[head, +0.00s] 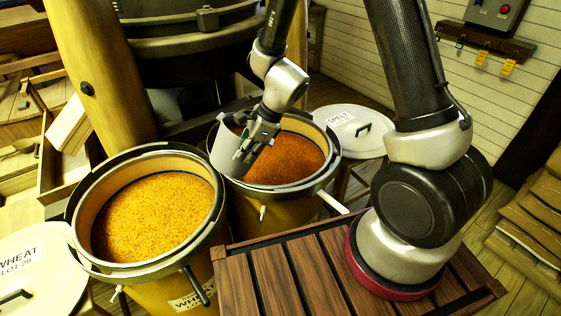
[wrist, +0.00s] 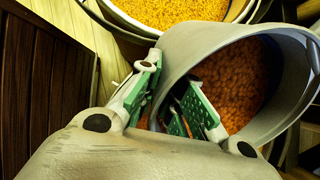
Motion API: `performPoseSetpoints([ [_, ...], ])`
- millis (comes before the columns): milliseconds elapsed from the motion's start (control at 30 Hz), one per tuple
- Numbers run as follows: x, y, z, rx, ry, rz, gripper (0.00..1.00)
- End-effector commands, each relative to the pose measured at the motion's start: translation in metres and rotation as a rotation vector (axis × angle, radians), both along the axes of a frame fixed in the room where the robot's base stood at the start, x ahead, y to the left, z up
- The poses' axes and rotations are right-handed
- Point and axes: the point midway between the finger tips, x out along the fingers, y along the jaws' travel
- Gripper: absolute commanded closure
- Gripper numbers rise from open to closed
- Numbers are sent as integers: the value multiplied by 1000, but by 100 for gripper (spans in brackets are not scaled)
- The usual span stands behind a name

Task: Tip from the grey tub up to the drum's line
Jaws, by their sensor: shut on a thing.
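The grey tub (head: 224,150) is tilted over the left side of the right-hand drum (head: 334,172), which holds orange-brown grain (head: 290,160). My gripper (head: 252,144) is shut on the tub's wall. In the wrist view the gripper (wrist: 170,100) has green pads, one on each side of the wall of the tub (wrist: 205,45). Orange grain shows within the tub's mouth; I cannot tell whether it lies in the tub or in the drum beyond. The left drum (head: 83,190) holds golden grain (head: 155,215), below a dark line on its inner wall.
A round lid (head: 352,122) labelled SPELT lies behind the right drum. Another lid (head: 30,260), labelled WHEAT, is at the lower left. A slatted wooden platform (head: 290,270) is in front. A yellow post (head: 95,70) stands behind the left drum. Sacks (head: 535,215) lie at the right.

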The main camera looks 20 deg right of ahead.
Motion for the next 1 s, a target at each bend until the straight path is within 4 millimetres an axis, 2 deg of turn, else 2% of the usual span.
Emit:
performPoseSetpoints([
  [1000,0,-10,0,105,10,0,100],
])
